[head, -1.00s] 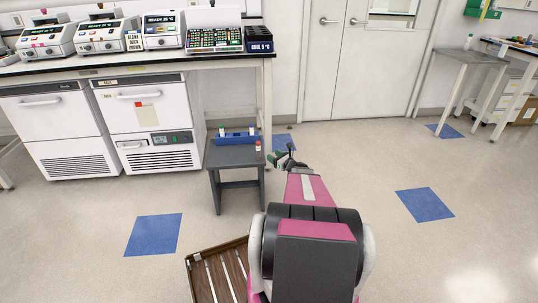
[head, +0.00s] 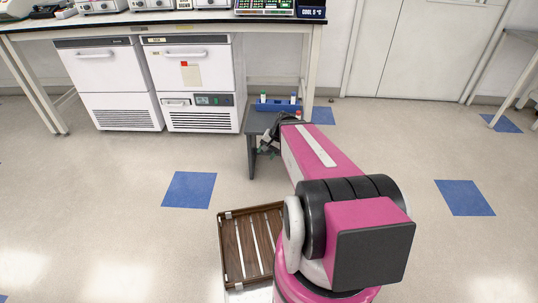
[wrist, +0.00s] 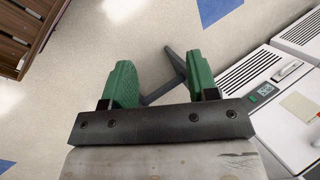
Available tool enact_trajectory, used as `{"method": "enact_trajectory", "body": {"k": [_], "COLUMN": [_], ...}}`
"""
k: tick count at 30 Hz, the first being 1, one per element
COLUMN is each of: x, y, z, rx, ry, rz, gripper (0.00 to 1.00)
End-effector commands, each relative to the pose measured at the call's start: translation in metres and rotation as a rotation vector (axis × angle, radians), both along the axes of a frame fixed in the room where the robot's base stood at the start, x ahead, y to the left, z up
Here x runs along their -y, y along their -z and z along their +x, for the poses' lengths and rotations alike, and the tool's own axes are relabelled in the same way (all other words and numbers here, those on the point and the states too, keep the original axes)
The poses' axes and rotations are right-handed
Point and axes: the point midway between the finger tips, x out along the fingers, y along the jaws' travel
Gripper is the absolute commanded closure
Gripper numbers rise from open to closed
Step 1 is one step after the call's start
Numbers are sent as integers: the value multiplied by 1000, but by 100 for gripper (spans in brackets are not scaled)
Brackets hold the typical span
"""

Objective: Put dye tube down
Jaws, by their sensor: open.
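My gripper (head: 268,147) is low beside the small grey side table (head: 252,122), partly hidden by my arm. In the wrist view its two green fingers (wrist: 157,66) are apart with no tube between them. A red-capped tube (head: 298,115) stands on the right part of the side table, close behind my arm; its lower part is hard to see. A blue rack (head: 275,105) with a few small tubes sits at the back of the same table. I cannot tell for certain which tube is the dye tube.
White under-bench units (head: 195,80) stand left of the side table, below the bench (head: 170,17) with instruments. A brown slatted tray (head: 236,243) lies in front of me. Dark table legs (wrist: 176,62) show beyond the fingers. Open floor lies to the left.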

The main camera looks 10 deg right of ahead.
Motion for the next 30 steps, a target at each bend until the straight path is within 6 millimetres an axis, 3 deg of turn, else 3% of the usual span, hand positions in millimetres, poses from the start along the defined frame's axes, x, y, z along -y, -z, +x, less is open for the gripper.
{"method": "enact_trajectory", "body": {"k": [1,3,9,30], "x": [-7,-8,-5,-3], "y": [-8,-15,-30,-33], "z": [-18,-31,-51,-53], "rx": [8,17,23,21], "ry": [-101,-231,-468,-514], "rz": [-83,-195,-402,-446], "gripper": [46,46,46,46]}}
